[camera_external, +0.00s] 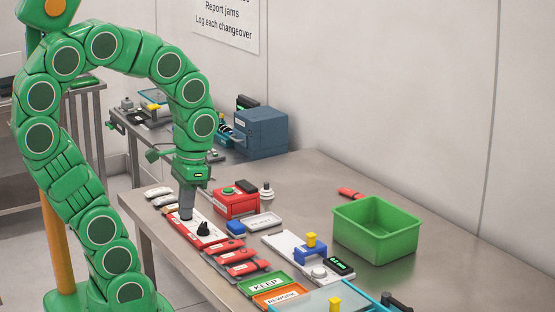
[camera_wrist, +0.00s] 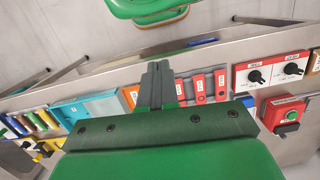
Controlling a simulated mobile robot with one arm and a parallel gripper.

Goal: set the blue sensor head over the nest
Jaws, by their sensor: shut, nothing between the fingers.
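The blue sensor head (camera_external: 310,252), a small bridge-shaped block with a yellow knob on top, sits on a white base plate on the table. A round grey-white piece on the same plate, just in front of it, looks like the nest (camera_external: 319,272); the sensor head appears beside it, not over it. My gripper (camera_external: 187,212) points down at the left end of the table, above a red and white panel, well left of the sensor head. Its fingers are together and empty in the wrist view (camera_wrist: 157,70). I cannot pick out the sensor head clearly in the wrist view.
The red panel with black knobs (camera_external: 203,230) lies under my gripper. A red box with a green button (camera_external: 236,200) stands near it. Several red tools, KEEP (camera_external: 263,284) and REWORK labels line the front edge. A green bin (camera_external: 376,229) stands right of the sensor head.

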